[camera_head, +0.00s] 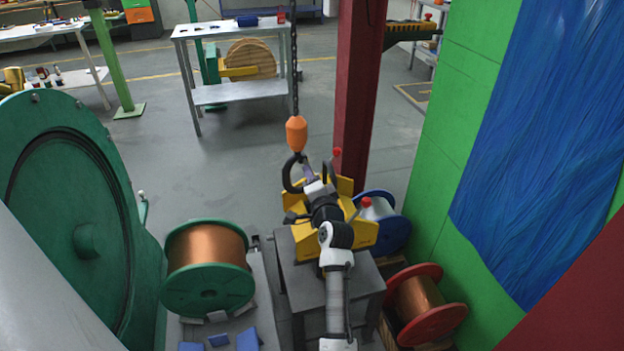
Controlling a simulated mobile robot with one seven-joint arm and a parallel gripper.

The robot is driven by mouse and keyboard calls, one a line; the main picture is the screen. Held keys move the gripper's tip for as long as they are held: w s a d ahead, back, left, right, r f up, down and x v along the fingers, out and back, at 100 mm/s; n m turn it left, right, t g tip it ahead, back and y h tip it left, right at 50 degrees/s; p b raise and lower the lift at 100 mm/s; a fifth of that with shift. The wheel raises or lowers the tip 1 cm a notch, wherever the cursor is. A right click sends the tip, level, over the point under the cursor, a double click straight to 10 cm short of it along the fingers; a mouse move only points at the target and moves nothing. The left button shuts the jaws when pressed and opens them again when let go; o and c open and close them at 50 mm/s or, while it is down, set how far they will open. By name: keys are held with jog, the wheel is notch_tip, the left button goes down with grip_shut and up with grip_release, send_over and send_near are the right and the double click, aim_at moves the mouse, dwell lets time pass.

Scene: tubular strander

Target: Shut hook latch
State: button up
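A black hook (288,180) hangs from an orange hook block (296,134) on a dark chain. It sits over a yellow lifting fixture (360,236) on a grey stand. A small purplish piece (309,171) shows at the hook's right side and may be its latch; whether it is open or shut is too small to tell. My gripper (312,182) is right beside the hook, just below this piece. My arm reaches up to it from the bottom of the picture. The fingertips are too small and partly hidden, so I cannot tell whether they touch the latch.
A green-rimmed copper spool (208,262) stands left of the stand. A white-wound blue spool (388,222) and a red spool (424,304) are at right. A dark red column (358,95) rises behind the hook. A grey table (232,28) stands farther back, with open floor before it.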

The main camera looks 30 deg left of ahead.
jog(key=b+v, duration=0.3)
jog(key=v, duration=1)
jog(key=shift+s+d, duration=0.25)
jog(key=shift+d, duration=0.05)
